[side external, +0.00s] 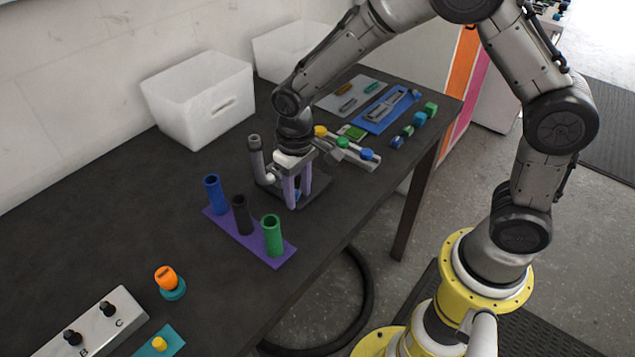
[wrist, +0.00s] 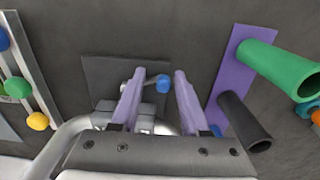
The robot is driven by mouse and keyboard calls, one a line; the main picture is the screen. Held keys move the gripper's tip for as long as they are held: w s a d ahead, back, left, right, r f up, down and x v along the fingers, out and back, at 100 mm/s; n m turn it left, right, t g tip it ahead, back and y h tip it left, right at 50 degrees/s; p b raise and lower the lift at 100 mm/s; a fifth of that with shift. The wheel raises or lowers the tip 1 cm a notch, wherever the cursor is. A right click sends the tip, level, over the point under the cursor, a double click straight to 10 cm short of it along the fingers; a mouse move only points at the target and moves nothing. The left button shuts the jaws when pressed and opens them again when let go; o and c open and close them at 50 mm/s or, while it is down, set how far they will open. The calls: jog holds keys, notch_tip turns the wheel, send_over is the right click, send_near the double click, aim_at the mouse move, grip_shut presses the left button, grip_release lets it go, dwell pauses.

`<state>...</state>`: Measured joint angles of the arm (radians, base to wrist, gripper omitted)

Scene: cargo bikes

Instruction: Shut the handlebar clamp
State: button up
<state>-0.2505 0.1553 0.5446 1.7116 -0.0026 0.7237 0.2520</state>
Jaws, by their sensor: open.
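The handlebar clamp sits on a dark square base plate (wrist: 98,75). It has a small metal arm with a blue knob (wrist: 163,84). In the wrist view the knob lies between the two purple fingers of my gripper (wrist: 160,76), closer to the right finger. The fingers are apart and point down at the plate; I cannot tell whether either touches the knob. In the side external view my gripper (side external: 298,194) is low over the plate, hiding most of the clamp. A grey handlebar tube (side external: 256,157) rises beside it. How far the clamp is closed cannot be told.
A purple rack (side external: 221,222) with blue, black and green tubes stands close to my gripper. A rail with yellow, green and blue knobs (side external: 343,143) lies on the other side. White bins (side external: 200,98) stand along the wall.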

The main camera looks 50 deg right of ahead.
jog(key=shift+s+r, duration=0.1)
jog(key=shift+r, duration=3.65)
jog(key=s+d+r+m+t, duration=0.1)
jog(key=s+d+r+t, duration=0.2)
jog(key=r, duration=0.4)
jog(key=s+d+r+t, duration=0.1)
jog(key=s+d+r, duration=0.35)
jog(key=r, duration=0.25)
jog(key=s+d+f+n+t, duration=0.1)
jog(key=s+d+f, duration=0.1)
jog(key=s, duration=1.1)
jog(key=shift+s+f+t, duration=0.15)
jog(key=shift+f+t, duration=0.15)
jog(key=shift+f, duration=0.25)
